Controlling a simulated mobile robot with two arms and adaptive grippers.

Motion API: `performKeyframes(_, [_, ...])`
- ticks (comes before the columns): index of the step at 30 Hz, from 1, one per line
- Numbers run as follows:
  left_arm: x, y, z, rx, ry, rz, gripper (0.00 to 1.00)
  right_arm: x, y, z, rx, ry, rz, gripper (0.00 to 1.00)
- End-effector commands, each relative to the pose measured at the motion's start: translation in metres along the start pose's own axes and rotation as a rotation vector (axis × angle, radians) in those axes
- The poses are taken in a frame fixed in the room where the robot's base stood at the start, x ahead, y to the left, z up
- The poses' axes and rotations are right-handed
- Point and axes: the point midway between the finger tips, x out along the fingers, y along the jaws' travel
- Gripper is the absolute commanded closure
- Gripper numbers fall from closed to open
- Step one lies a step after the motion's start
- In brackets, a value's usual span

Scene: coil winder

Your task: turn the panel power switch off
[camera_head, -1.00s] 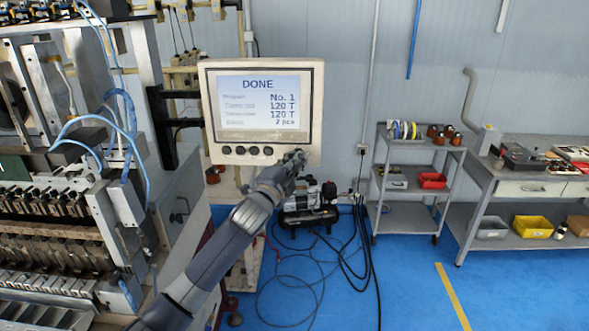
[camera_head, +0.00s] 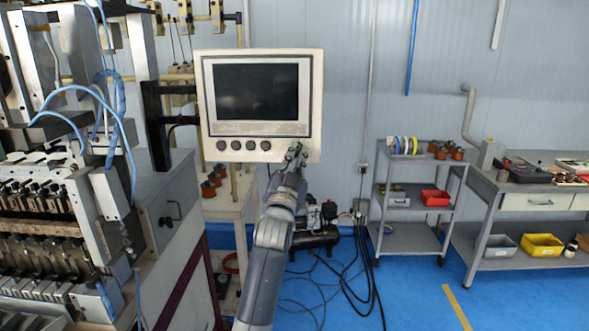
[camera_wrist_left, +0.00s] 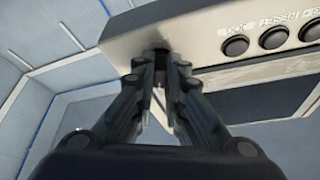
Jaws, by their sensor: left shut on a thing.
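The beige control panel (camera_head: 313,100) hangs in front of the wall at the upper middle of the head view. Its screen (camera_head: 256,91) is black. A row of dark round buttons (camera_head: 236,145) lies under the screen. My left gripper (camera_head: 296,151) is at the panel's lower right corner, right of the buttons. In the left wrist view the fingertips (camera_wrist_left: 161,58) are close together at the panel's edge (camera_wrist_left: 140,35), shut on a small dark part there. The fingers hide most of that part, which seems to be the power switch. My right gripper is not in view.
The coil winding machine (camera_head: 60,220) fills the left side. A grey cart (camera_head: 410,240) and a workbench (camera_head: 505,205) with bins stand at the right. A compressor (camera_head: 312,235) and loose cables (camera_head: 355,270) are on the blue floor behind my arm.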

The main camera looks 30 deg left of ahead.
Motion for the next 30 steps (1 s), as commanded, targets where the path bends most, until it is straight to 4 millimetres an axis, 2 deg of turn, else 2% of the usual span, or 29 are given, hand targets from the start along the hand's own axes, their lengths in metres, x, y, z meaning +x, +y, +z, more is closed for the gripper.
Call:
performKeyframes(1, [-0.002, 0.004, 0.004, -0.045, -0.002, -0.016, 1.00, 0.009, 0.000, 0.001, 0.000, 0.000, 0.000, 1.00])
performKeyframes(3, [-0.001, 0.004, 0.003, -0.101, -0.002, -0.038, 1.00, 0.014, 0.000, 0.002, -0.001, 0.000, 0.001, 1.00])
performKeyframes(15, [0.000, 0.005, 0.002, -0.326, -0.004, -0.132, 1.00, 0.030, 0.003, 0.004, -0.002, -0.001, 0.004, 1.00])
performKeyframes(30, [0.001, 0.005, 0.000, -0.390, -0.002, -0.160, 1.00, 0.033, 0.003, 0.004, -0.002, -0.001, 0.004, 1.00])
